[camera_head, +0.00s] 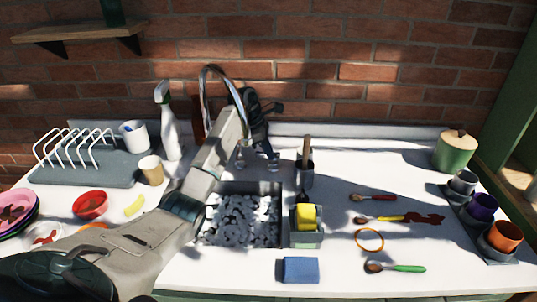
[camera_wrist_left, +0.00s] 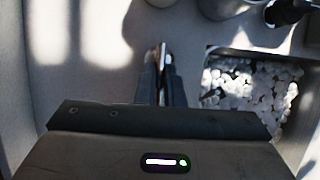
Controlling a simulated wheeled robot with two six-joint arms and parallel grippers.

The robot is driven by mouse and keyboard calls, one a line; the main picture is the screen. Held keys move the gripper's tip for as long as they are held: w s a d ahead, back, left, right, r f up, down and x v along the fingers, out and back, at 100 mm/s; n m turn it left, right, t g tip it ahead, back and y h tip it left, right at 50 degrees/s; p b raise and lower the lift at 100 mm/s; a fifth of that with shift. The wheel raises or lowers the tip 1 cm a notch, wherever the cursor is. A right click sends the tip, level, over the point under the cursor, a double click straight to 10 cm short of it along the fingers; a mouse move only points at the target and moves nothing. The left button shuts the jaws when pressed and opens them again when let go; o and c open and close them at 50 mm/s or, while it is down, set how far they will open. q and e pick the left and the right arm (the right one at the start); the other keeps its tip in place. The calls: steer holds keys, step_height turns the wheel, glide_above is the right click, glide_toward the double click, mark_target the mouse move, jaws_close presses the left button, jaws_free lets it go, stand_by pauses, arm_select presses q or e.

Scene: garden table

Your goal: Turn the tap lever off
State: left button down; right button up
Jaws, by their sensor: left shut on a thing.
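The chrome tap (camera_head: 206,80) stands behind the sink, its tall curved spout arching over the end of my left arm. In the left wrist view the two fingers (camera_wrist_left: 165,82) are close together around a thin shiny piece (camera_wrist_left: 163,54), which looks like the tap lever. Most of the lever is hidden, so its angle cannot be told. My right gripper is out of view.
The sink (camera_head: 281,205) holds grey-white lumps. A spray bottle (camera_head: 170,130) and dish rack (camera_head: 75,170) stand left. A utensil pot (camera_head: 305,175), sponge caddy (camera_head: 306,238) and blue sponge (camera_head: 301,270) are right of or before the sink. Spoons and cups lie farther right.

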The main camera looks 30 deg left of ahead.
arm_select(q)
steer(key=shift+r, duration=0.1)
stand_by(0.3)
steer(key=c, duration=1.5)
jaws_free()
steer(key=shift+c, duration=0.2)
steer(key=shift+a+r, duration=0.1)
steer(key=shift+r, duration=0.05)
steer(key=b+v, duration=0.1)
steer(key=v, duration=0.5)
steer(key=shift+s+r, duration=0.1)
steer(key=shift+r, duration=0.05)
steer(key=shift+s+a+r, duration=0.1)
steer(key=shift+a+r, duration=0.1)
steer(key=shift+r, duration=0.15)
